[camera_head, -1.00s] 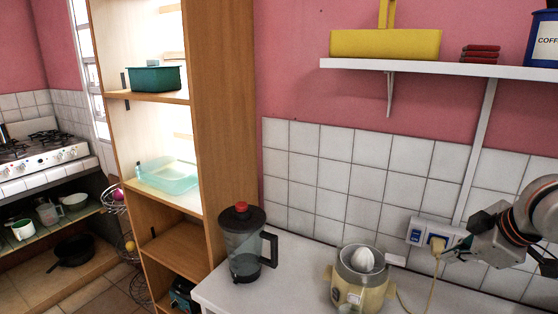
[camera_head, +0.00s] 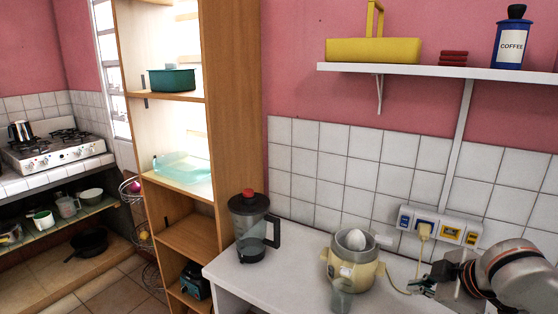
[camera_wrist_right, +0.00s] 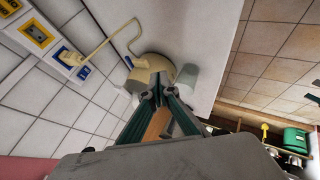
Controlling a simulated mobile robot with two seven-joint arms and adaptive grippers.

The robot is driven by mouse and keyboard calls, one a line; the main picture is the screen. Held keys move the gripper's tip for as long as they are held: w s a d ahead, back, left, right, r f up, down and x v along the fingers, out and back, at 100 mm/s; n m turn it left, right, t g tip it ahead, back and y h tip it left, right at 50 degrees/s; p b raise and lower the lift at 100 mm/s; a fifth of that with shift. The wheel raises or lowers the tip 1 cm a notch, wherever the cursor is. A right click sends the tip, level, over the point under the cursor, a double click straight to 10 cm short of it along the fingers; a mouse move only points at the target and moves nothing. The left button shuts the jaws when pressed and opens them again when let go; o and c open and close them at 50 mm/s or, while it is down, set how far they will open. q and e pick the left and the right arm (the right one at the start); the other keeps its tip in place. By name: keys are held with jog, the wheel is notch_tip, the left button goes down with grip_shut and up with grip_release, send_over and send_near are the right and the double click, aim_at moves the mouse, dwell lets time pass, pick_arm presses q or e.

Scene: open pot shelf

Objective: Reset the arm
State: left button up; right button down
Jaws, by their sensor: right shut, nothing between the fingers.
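My right gripper (camera_head: 424,287) is at the lower right in the head view, just right of the cream juicer (camera_head: 353,263), above the white counter (camera_head: 290,285). Its fingers are together and hold nothing; they also show in the wrist view (camera_wrist_right: 160,92), in front of the juicer (camera_wrist_right: 150,72). My right arm reaches in from the right edge. My left gripper is out of view.
A clear cup (camera_head: 341,296) stands in front of the juicer and a blender (camera_head: 254,228) stands left of it. Power sockets (camera_head: 437,229) with a yellow cord are on the tiled wall. The open wooden shelf (camera_head: 233,130) at left holds a teal pot (camera_head: 172,79).

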jog(key=shift+m+t, duration=0.5)
jog(key=shift+t, duration=0.2)
jog(key=s+a+f, duration=0.1)
jog(key=a+f, duration=0.1)
jog(key=f, duration=0.1)
jog(key=s+a+f, duration=0.1)
jog(key=s+f, duration=0.1)
jog(key=f, duration=0.1)
jog(key=s+a+f, duration=0.2)
jog(key=f, duration=0.1)
jog(key=shift+s+a+f, duration=0.1)
jog(key=shift+a+f, duration=0.05)
jog(key=shift+a, duration=0.2)
jog(key=s+d+f+m+g+h, duration=0.1)
jog(key=s+d+f+m+h, duration=0.15)
jog(key=s+d+f, duration=0.4)
jog(key=s+d+f+m+g+h, duration=0.1)
jog(key=s+d+f+m+h, duration=0.2)
jog(key=s, duration=0.7)
jog(key=w+a+f+m+t+y, duration=0.1)
jog(key=a+f+y, duration=0.4)
jog(key=a+f, duration=0.7)
notch_tip(320, 180, down, 4)
jog(key=shift+a+r+m+t+y, duration=0.2)
jog(key=shift+a+m+t+y, duration=0.2)
jog(key=shift+t, duration=0.6)
